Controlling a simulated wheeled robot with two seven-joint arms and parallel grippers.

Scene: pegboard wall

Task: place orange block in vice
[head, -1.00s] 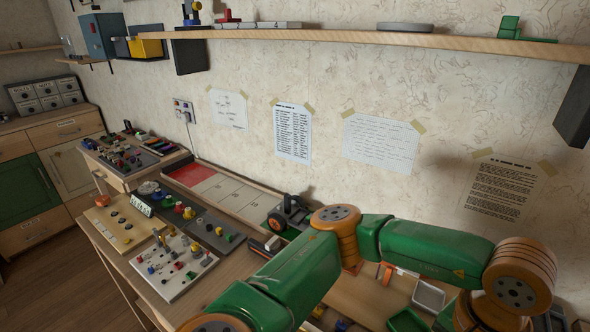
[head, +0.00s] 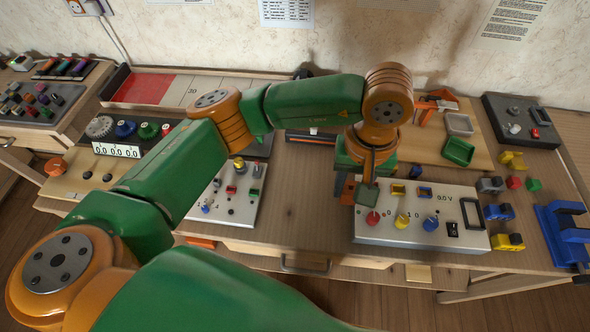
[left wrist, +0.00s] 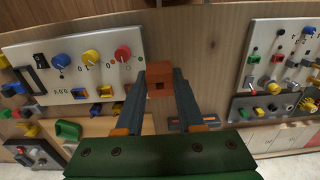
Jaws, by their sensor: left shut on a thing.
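My left gripper (head: 358,190) hangs over the table at the left edge of the white control panel. In the left wrist view, its two dark fingers (left wrist: 160,88) are shut on a small orange block (left wrist: 160,70), held at the fingertips. In the head view, the block (head: 348,190) is partly hidden by the gripper. A blue vice-like fixture (head: 565,235) stands at the far right of the table, well apart from the gripper. My right gripper is not in view.
The white control panel (head: 400,236) has red, yellow and blue knobs. Several small coloured blocks lie between it and the blue fixture. A wooden board with a green tray (head: 458,151) and an orange clamp (head: 432,106) is behind. Bare tabletop (head: 300,205) lies left of the panel.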

